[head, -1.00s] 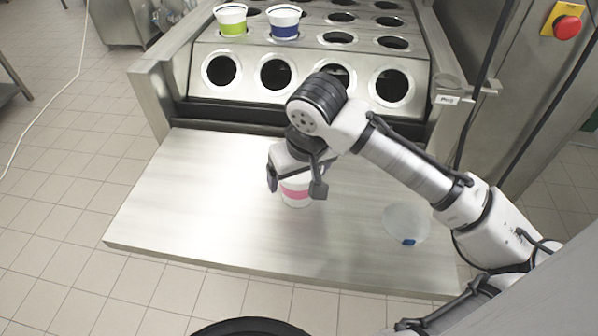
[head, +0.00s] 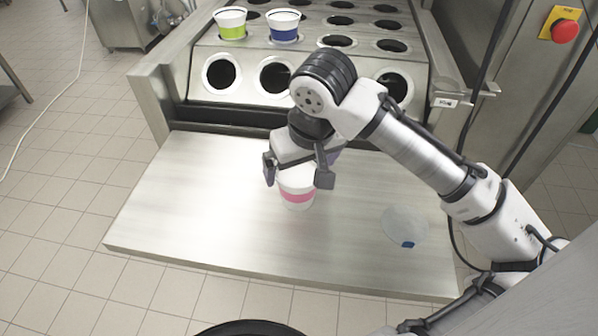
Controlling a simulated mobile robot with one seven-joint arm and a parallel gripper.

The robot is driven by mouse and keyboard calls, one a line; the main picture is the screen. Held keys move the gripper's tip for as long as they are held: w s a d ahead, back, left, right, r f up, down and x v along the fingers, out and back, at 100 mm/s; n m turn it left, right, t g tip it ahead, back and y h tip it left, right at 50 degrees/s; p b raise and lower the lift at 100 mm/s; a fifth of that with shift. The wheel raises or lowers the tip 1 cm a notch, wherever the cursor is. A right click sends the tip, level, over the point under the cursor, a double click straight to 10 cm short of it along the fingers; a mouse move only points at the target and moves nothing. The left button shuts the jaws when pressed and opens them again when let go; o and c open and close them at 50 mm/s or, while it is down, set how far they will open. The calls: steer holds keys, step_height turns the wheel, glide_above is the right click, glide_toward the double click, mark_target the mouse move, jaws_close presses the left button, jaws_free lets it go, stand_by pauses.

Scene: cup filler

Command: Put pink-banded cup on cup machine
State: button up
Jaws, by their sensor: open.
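The pink-banded cup (head: 297,196) is white with a pink band and stands on the metal shelf (head: 180,215) in front of the cup machine (head: 300,45). My gripper (head: 298,176) is open above the cup, with a finger on each side of its upper part. The gripper hides much of the cup's top, and I cannot tell whether the fingers touch it. The machine has rows of round holes in its sloped front and top. My arm covers one of the front holes.
A green-banded cup (head: 231,24) and a blue-banded cup (head: 284,26) sit in holes of the machine's top. A translucent round item with a blue mark (head: 405,228) lies on the shelf at right. A red button (head: 565,30) is at upper right. The shelf's left side is clear.

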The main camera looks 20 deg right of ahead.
steer(key=v, duration=0.7)
steer(key=shift+r, duration=0.2)
